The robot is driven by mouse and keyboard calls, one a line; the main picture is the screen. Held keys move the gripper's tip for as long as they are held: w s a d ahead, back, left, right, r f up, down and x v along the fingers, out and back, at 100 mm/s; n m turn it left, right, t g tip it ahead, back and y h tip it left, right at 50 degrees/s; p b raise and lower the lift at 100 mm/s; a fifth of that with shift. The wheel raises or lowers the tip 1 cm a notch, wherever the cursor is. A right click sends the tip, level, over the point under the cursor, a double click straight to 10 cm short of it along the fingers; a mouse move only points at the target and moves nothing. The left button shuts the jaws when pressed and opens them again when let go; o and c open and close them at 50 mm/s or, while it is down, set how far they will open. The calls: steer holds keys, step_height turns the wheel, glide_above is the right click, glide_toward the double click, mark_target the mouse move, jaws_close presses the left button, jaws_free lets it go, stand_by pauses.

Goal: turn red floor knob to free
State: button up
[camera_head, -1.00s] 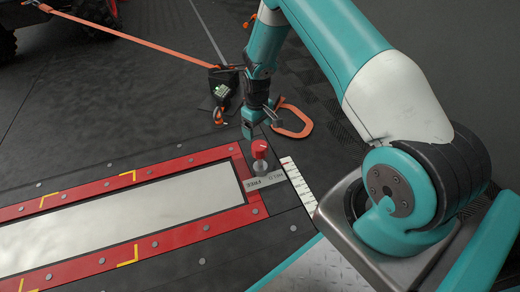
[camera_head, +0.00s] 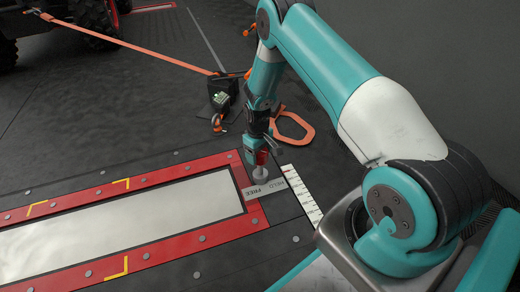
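The red floor knob (camera_head: 262,158) stands on a pale round base (camera_head: 260,175) at the right end of the red-framed floor panel. A grey label plate (camera_head: 277,187) lies in front of it, with "FREE" on its left part and what looks like "HELD" on its right part. My gripper (camera_head: 259,155) points down at the knob, with a teal finger at its left side and a dark part at its right. The gripper partly hides the knob. Whether the fingers touch the knob cannot be told.
An orange strap (camera_head: 130,42) runs from the vehicle's wheel at upper left to a black ratchet box (camera_head: 222,92) behind the gripper. An orange loop (camera_head: 293,128) lies to the right of the gripper. A white marked strip (camera_head: 300,193) lies right of the plate.

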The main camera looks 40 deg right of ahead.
steer(key=c, duration=0.5)
steer(key=shift+r+m+p, duration=0.1)
steer(key=shift+m+p, duration=0.2)
steer(key=shift+p, duration=0.2)
steer(key=m+p, duration=0.2)
steer(key=p, duration=0.1)
steer(key=shift+s+r+m, duration=0.1)
steer(key=shift+r+m, duration=0.05)
steer(key=shift+m, duration=0.25)
steer(key=m+p, duration=0.3)
steer(key=shift+d+m, duration=0.1)
steer(key=shift+m, duration=0.2)
steer(key=m+p, duration=0.3)
steer(key=m, duration=0.4)
steer(key=m+p, duration=0.1)
steer(key=m, duration=0.1)
steer(key=m+p, duration=0.1)
steer(key=shift+s+d+f+m, duration=0.15)
steer(key=shift+f+m, duration=0.1)
steer(key=shift+m, duration=0.15)
